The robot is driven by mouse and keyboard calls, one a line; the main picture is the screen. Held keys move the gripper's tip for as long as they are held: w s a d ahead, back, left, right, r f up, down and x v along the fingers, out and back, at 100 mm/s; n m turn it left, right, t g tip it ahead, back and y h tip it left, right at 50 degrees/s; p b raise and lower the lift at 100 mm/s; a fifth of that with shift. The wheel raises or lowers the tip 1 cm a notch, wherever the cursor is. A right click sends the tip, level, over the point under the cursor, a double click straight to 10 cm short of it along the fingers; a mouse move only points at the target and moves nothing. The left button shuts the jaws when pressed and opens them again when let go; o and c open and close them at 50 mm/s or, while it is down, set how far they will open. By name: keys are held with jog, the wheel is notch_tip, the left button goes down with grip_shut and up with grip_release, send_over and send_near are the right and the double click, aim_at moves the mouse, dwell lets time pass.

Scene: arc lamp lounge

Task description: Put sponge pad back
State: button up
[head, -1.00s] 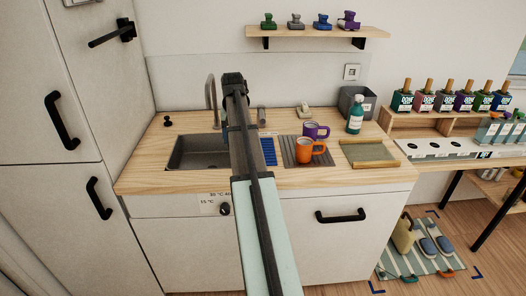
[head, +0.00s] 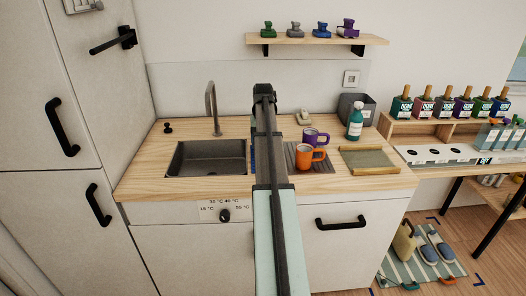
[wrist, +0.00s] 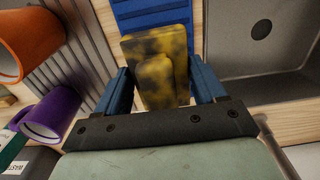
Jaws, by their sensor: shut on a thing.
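The sponge pad (wrist: 158,65) is yellow with dark blotches and shows in the wrist view. My gripper (wrist: 162,88) is shut on it, with one blue finger at each side. Beyond the pad lies a blue ribbed piece (wrist: 150,14) on the counter, beside the sink; I cannot tell whether the pad touches it. In the head view my arm hides the gripper, the pad and nearly all of the blue piece.
The sink (head: 206,158) with its tap (head: 212,108) lies left of my arm. Right of it, an orange mug (head: 309,157) and a purple mug (head: 314,136) stand at a ribbed drainer. A green bottle (head: 355,121) and grey bin (head: 366,104) stand behind.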

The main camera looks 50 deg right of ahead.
jog(key=shift+f, duration=2)
jog(key=shift+f, duration=0.1)
jog(key=o, duration=1)
notch_tip(320, 180, up, 12)
jog(key=shift+r, duration=0.1)
